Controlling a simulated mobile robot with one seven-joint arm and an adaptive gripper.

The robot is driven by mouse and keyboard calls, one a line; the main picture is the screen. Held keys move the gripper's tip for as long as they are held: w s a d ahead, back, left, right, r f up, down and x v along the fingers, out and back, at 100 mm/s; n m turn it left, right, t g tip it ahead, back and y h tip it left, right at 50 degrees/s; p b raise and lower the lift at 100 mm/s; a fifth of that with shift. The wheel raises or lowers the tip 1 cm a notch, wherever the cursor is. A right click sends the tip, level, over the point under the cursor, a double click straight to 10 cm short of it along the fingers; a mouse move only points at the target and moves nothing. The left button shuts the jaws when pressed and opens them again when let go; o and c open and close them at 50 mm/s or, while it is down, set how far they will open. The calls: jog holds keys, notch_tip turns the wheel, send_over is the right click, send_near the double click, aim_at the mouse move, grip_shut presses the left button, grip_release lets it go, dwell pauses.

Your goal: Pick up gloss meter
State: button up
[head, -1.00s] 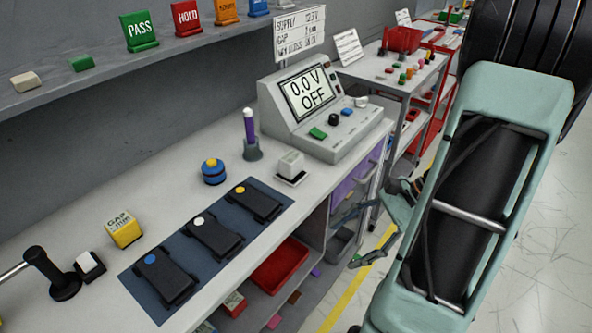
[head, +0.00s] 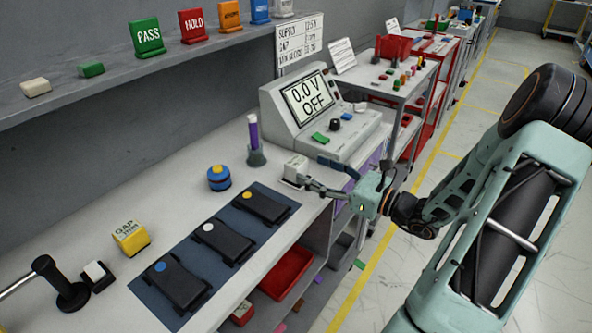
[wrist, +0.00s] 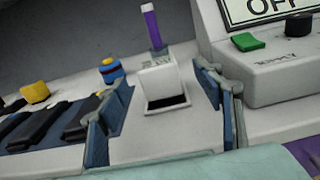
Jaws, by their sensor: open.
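The gloss meter, a small white boxy device (head: 295,166), stands on the bench just left of the grey control console. It is partly covered by my gripper (head: 311,171) in the head view. In the wrist view the white device (wrist: 160,80) stands upright between the spread blue-grey fingers of my gripper (wrist: 163,98), with a dark slot at its lower front. Small print on it is too blurred to read. My gripper is open and empty, low over the front edge of the bench. I cannot tell whether either finger touches the device.
The console (head: 330,115) rises close on the right. A purple-topped tool in a holder (head: 255,142) and a blue-yellow round item (head: 218,178) stand behind and left. A dark mat (head: 215,265) carries black devices. A yellow GAP box (head: 130,238) is farther left.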

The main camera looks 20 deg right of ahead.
aim_at(303, 166)
jog(key=x, duration=0.6)
jog(key=shift+s+a+f, duration=0.1)
jog(key=c, duration=1.5)
